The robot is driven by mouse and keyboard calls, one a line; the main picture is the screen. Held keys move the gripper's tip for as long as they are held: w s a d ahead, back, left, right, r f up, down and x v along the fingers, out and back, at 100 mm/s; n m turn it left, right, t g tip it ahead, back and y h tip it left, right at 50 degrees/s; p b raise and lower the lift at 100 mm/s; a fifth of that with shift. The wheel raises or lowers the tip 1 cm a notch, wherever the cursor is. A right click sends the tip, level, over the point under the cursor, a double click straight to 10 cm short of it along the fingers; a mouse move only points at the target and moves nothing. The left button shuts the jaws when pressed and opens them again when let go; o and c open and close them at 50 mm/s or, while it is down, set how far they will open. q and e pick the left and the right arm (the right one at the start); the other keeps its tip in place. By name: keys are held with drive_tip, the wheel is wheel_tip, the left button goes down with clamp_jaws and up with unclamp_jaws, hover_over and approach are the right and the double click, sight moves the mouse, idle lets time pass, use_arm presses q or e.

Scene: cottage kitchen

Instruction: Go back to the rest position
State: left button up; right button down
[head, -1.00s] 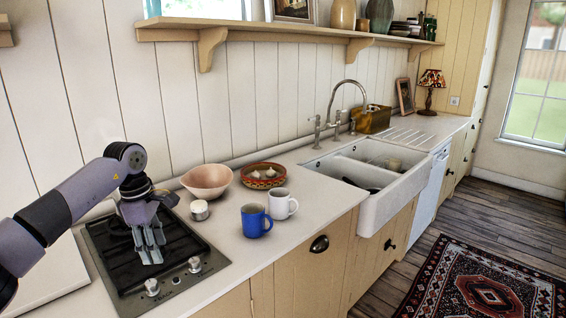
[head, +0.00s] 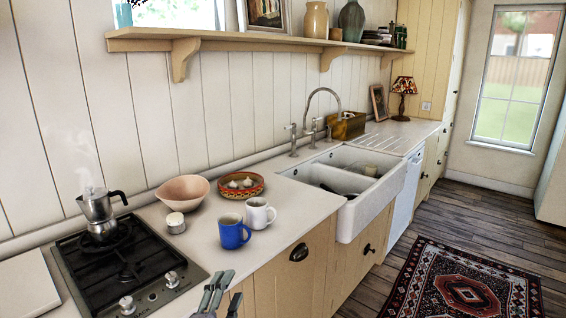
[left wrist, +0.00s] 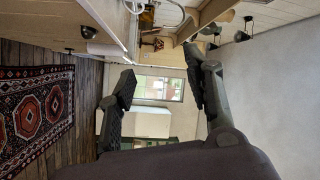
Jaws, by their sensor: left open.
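My left gripper (head: 215,296) shows at the bottom edge of the head view, in front of the counter edge and right of the hob. Only its fingers show there. In the left wrist view the two dark fingers of the left gripper (left wrist: 160,90) stand apart with nothing between them. A steaming moka pot (head: 98,209) stands upright on the back of the black gas hob (head: 150,262), clear of the gripper. My right gripper is in neither view.
A blue mug (head: 233,232), a white mug (head: 260,213), a small lidded jar (head: 176,223), a pink bowl (head: 183,191) and a patterned dish (head: 241,185) stand on the counter. The sink (head: 345,180) is beyond. A rug (head: 462,285) lies on the floor.

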use_arm(q)
drive_tip(key=s+a+f+n+g+y, duration=0.2)
drive_tip(key=s+a+f+n+g, duration=0.25)
drive_tip(key=s+f, duration=0.2)
drive_tip(key=s+a+f+n+g+y, duration=0.2)
drive_tip(key=s+a+f+n+g, duration=0.1)
drive_tip(key=s+f+n, duration=0.3)
drive_tip(key=s+a+f+n+g, duration=0.15)
drive_tip(key=s+f+g, duration=0.3)
drive_tip(key=s, duration=0.55)
drive_tip(key=s+f+n+g, duration=0.25)
drive_tip(key=s+f, duration=0.25)
drive_tip(key=s, duration=0.4)
wheel_tip(320, 180, down, 24)
drive_tip(key=r+g, duration=0.1)
drive_tip(key=s+a+f+g, duration=0.1)
drive_tip(key=s+a+f, duration=0.2)
drive_tip(key=s+f, duration=1.5)
drive_tip(key=shift+f+m+g, duration=0.15)
drive_tip(key=shift+m+g, duration=0.2)
